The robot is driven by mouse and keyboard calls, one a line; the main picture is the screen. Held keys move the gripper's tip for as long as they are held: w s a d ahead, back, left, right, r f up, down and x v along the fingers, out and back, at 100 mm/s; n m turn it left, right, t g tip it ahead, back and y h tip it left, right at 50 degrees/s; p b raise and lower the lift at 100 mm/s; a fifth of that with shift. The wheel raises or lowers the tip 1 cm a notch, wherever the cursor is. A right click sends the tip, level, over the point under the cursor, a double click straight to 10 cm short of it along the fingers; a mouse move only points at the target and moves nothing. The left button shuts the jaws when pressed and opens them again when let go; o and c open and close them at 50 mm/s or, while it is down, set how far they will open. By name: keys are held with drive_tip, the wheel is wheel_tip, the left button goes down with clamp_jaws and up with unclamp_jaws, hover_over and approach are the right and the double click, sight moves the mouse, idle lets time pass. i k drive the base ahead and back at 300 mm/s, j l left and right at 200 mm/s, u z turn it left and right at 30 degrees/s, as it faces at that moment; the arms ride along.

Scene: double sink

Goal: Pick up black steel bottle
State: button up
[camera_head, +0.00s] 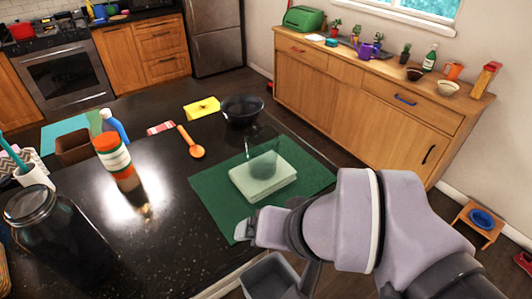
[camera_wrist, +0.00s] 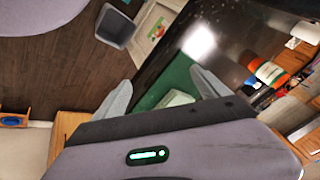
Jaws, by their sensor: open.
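I cannot clearly pick out a black steel bottle. The closest match is a large dark, shiny jar-like vessel (camera_head: 62,243) with a wide round lid, standing upright at the left front of the black counter in the head view. I cannot tell if it is steel or glass. My gripper (camera_head: 244,226) is over the front corner of the green mat, well to the right of that vessel. In the wrist view my gripper (camera_wrist: 161,77) has its two fingers spread apart with nothing held between them.
A clear glass (camera_head: 263,158) stands on a pale block (camera_head: 264,183) on the green mat (camera_head: 214,192). A dark bowl (camera_head: 242,110), an orange spoon (camera_head: 191,143) and an orange-and-white bottle (camera_head: 113,153) are on the counter. A grey bin (camera_head: 268,277) stands below its front edge.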

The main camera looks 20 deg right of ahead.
sight(48, 224)
drive_tip(key=l+u, duration=0.15)
drive_tip(key=u, duration=0.25)
drive_tip(key=l+u, duration=0.15)
drive_tip(key=u, duration=0.3)
drive_tip(key=k+l+u, duration=0.15)
drive_tip(key=u, duration=0.25)
